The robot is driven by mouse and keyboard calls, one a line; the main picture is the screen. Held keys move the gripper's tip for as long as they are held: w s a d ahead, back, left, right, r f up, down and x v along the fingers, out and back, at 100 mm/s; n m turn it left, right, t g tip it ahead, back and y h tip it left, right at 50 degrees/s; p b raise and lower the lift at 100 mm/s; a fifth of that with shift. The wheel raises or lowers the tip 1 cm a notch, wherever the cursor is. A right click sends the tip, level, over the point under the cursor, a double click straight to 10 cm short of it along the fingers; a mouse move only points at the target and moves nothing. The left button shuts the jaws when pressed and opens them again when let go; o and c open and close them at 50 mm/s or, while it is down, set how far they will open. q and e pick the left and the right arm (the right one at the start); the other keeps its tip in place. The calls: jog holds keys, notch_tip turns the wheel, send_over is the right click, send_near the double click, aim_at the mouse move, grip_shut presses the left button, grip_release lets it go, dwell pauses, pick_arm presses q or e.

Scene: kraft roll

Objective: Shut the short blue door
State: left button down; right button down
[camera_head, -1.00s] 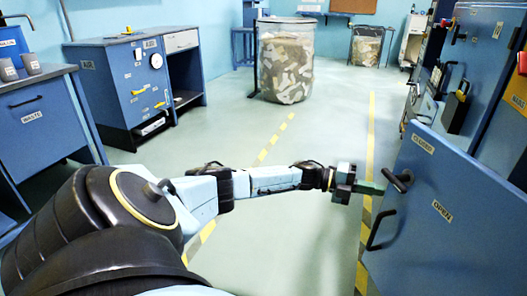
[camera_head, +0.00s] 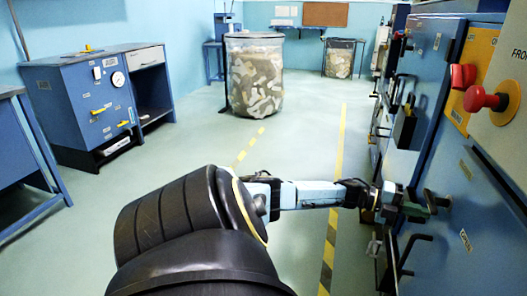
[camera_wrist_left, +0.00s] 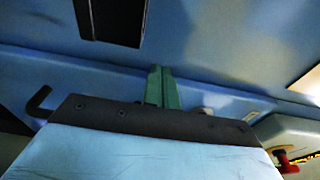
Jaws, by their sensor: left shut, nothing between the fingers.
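The short blue door (camera_head: 480,225) is at the right in the head view, seen at a steep angle. It carries a black bar handle (camera_head: 412,254) and a dark knob. It stands much closer to the line of the cabinet front; whether it is fully shut I cannot tell. My left gripper (camera_head: 425,207) is at the door's upper part beside the knob, its green fingers shut and empty. In the left wrist view the fingers (camera_wrist_left: 161,88) point at a blue surface; contact is unclear. A black handle (camera_wrist_left: 40,102) shows at left. My right gripper is out of view.
The blue cabinet (camera_head: 430,75) above the door bears a red knob (camera_head: 487,97) and a yellow plate. A clear bin of scraps (camera_head: 254,80) stands at the back. A blue bench (camera_head: 95,100) is at left. The floor between is clear.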

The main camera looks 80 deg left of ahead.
pick_arm(q)
jog(key=shift+w+d, duration=0.2)
jog(key=shift+w, duration=0.2)
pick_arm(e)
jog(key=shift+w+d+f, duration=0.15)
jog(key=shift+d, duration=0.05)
pick_arm(q)
jog(key=shift+s, duration=0.1)
